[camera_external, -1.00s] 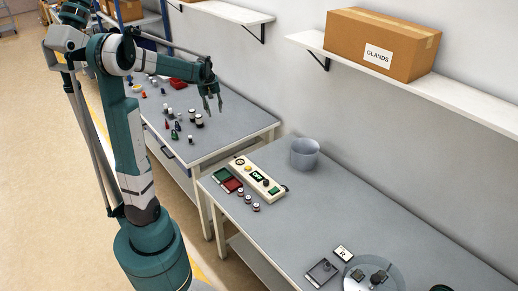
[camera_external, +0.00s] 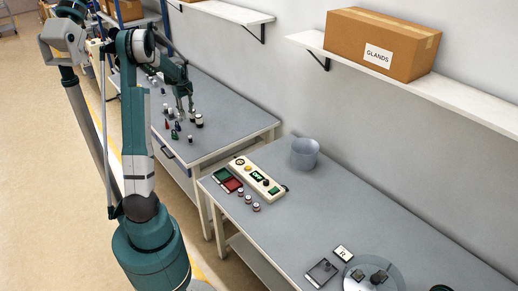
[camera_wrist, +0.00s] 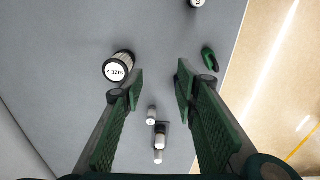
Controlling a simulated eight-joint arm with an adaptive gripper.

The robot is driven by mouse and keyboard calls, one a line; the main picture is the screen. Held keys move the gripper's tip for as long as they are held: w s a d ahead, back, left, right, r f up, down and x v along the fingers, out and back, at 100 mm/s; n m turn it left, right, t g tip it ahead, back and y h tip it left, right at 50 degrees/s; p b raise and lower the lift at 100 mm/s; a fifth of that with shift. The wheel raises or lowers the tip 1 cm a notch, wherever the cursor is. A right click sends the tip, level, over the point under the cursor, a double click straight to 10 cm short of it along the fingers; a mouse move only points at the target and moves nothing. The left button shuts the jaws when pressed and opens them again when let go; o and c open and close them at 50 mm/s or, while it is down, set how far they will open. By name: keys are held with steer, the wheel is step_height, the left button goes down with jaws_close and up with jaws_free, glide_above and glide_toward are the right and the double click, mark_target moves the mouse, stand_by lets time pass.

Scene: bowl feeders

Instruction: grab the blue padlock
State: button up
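I cannot make out a blue padlock in either view. My gripper (camera_external: 185,106) is over the far table among small parts, and its fingers are open. In the wrist view the open fingers (camera_wrist: 160,80) have nothing between their tips. A cylinder marked "SIZE 2" (camera_wrist: 118,67) stands beyond the left finger. A small dark green part (camera_wrist: 209,59) lies beyond the right fingertip, near the table edge. Several small pale and dark cylindrical parts (camera_wrist: 159,136) show below, between the fingers.
The far grey table (camera_external: 235,118) is clear towards its right end. The near table (camera_external: 345,205) holds a control box (camera_external: 257,179), a translucent bowl (camera_external: 304,154) and a round feeder plate (camera_external: 360,284). A wall shelf (camera_external: 450,88) carries a carton (camera_external: 382,45).

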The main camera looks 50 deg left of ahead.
steer(key=n, duration=0.2)
glide_above(177, 125)
steer(key=f, duration=0.5)
steer(key=shift+w+d+f+p, duration=0.1)
steer(key=shift+d+f+p, duration=0.05)
steer(key=shift+d+p, duration=0.2)
steer(key=shift+f, duration=0.1)
steer(key=shift+f, duration=1.15)
steer(key=shift+f, duration=0.15)
steer(key=shift+f+b, duration=0.35)
steer(key=shift+f, duration=2.15)
jaws_close()
